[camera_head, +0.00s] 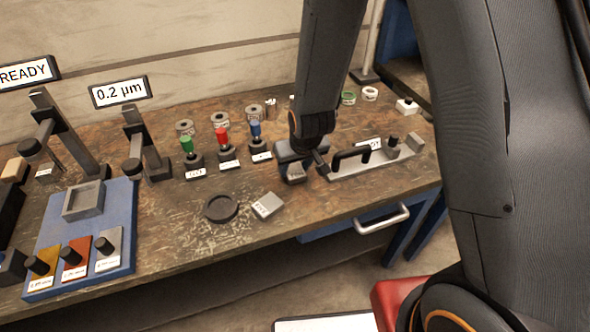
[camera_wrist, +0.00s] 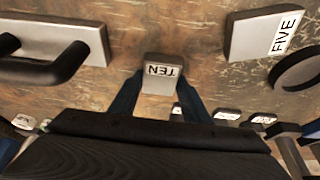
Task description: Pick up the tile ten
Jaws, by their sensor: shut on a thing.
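The tile ten (camera_wrist: 162,70) is a small grey tile with a white label reading TEN, in the middle of the wrist view. My gripper (camera_wrist: 161,88) has its two dark blue fingers on either side of the tile and is shut on it. In the head view my gripper (camera_head: 295,165) is low over the bench, left of a grey bar with a black handle. I cannot tell whether the tile touches the bench.
The tile five (camera_wrist: 262,32) and a dark round dish (camera_head: 221,208) lie nearby. The handled bar (camera_head: 350,165) is close beside my gripper. Green, red and blue knobbed pieces (camera_head: 222,150) stand behind. A blue board (camera_head: 60,222) is at the left. The bench front is clear.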

